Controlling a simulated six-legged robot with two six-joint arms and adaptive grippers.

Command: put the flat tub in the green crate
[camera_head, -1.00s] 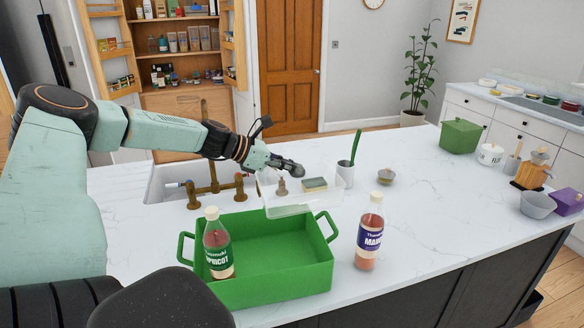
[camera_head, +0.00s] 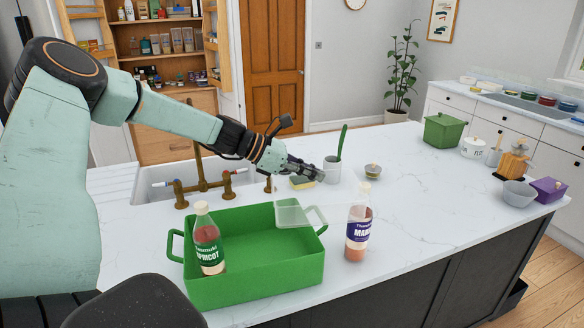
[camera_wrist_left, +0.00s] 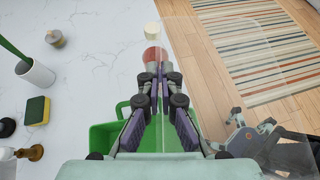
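The flat tub (camera_head: 292,214) is clear and hard to make out. In the head view its pale part shows over the back right of the green crate (camera_head: 255,292). In the wrist view the clear tub (camera_wrist_left: 215,60) stretches right from the fingertips. My left gripper (camera_head: 318,174) has its fingers nearly together and appears shut on the tub's edge, above the counter behind the crate. It also shows in the wrist view (camera_wrist_left: 157,78). What appears to be my right gripper (camera_wrist_left: 252,128) shows through the tub, fingers apart, over the floor.
An apricot bottle (camera_head: 208,240) stands in the crate's left side. A mango bottle (camera_head: 358,232) stands close to the crate's right. A sponge (camera_head: 302,183), a white cup (camera_head: 332,170) with a green-handled tool and a small lidded pot (camera_head: 373,171) are behind. The counter's right middle is clear.

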